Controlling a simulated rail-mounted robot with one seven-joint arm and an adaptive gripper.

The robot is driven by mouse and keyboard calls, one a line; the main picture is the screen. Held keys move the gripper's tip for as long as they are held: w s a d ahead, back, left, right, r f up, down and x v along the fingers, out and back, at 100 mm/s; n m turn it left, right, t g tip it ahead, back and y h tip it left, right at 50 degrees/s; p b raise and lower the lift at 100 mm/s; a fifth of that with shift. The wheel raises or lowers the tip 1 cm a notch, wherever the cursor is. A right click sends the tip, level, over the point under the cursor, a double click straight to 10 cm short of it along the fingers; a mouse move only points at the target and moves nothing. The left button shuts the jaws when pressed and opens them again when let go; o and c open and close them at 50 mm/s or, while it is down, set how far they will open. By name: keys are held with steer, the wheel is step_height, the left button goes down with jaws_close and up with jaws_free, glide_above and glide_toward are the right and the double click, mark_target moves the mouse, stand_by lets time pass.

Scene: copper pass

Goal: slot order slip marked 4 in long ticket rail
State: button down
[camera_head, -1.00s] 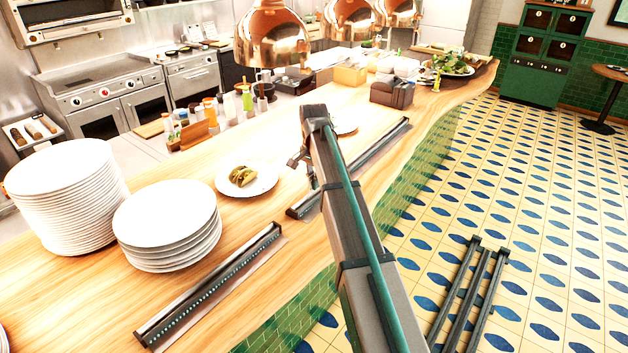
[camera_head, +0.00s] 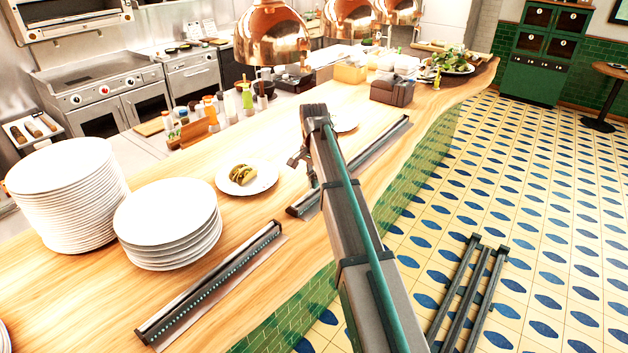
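My gripper (camera_head: 298,160) is small in view above the counter, right of the taco plate, and mostly hidden behind my arm. I cannot tell whether its fingers are open or shut, or whether they hold anything. No order slip marked 4 can be made out. A dark ticket rail (camera_head: 212,284) lies along the counter's front edge at lower left. More dark rail (camera_head: 378,148) runs along the same edge farther back. My arm crosses in front of it, and a piece (camera_head: 303,206) shows left of the arm. I cannot tell which is the long rail.
Two stacks of white plates (camera_head: 168,225) stand at left on the wooden counter (camera_head: 60,290). A plate with tacos (camera_head: 246,178) sits near my gripper. Copper lamps (camera_head: 272,38) hang over the counter. Bottles (camera_head: 212,112) and a brown caddy (camera_head: 392,90) stand farther back.

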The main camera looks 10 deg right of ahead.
steer(key=c, duration=0.8)
jaws_free()
steer(key=shift+o, duration=0.2)
steer(key=shift+r, duration=0.15)
steer(key=shift+r+p, duration=1.9)
steer(key=shift+r, duration=0.95)
